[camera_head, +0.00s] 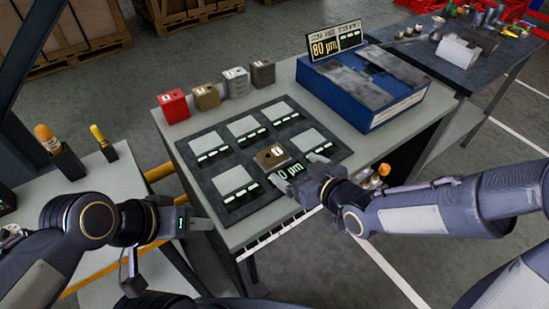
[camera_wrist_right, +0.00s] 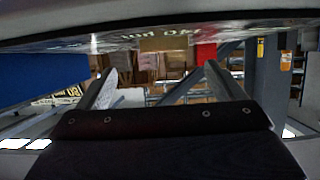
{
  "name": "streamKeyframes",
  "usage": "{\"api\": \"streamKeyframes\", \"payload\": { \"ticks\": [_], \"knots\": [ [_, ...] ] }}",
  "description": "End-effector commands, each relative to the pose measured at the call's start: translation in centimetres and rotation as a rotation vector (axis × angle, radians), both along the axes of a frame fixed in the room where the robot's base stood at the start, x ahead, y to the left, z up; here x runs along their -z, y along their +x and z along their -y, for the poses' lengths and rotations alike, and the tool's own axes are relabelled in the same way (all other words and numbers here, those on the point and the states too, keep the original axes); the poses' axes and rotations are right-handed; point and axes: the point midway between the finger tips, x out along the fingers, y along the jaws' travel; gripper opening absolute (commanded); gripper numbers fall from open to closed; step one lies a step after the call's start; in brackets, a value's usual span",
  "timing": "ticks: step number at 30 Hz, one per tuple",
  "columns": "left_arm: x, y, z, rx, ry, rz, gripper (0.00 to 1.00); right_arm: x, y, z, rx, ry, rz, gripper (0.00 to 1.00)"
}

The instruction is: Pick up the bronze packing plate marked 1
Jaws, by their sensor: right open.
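A bronze block with a white mark (camera_head: 273,157) sits on the dark mat (camera_head: 215,143), in the front row between pads; I cannot clearly read its number. My right gripper (camera_head: 297,171) is open and low over the mat, just in front of this block, with its fingers pointing toward it. In the right wrist view the open fingers (camera_wrist_right: 155,85) are apart, with a brown block (camera_wrist_right: 163,43) beyond them. Another bronze-brown block (camera_head: 206,96) stands in the row behind the mat. My left gripper (camera_head: 200,223) hangs at the table's left front edge, its jaws unclear.
A blue case (camera_head: 365,88) with a sign (camera_head: 336,40) stands at the right rear. Small bottles (camera_head: 378,175) are beside the right arm.

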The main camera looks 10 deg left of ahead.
Motion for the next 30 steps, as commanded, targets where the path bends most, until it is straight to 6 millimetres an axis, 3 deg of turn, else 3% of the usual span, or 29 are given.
{"api": "streamKeyframes", "payload": {
  "ticks": [18, 27, 30],
  "knots": [
    [-1.1, 0.0, 0.0, 0.0, 0.0, 0.0, 0.36, 2.7, 4.4, -5.5, -0.01, 0.002, 0.008, 0.89],
    [-1.1, 0.0, 0.0, 0.0, 0.0, 0.0, 0.36, 2.9, 4.7, -5.8, -0.01, 0.003, 0.008, 0.89],
    [-1.1, 0.0, 0.0, 0.0, 0.0, 0.0, 0.36, 2.9, 4.7, -5.7, -0.01, 0.003, 0.008, 0.76]
  ]
}}
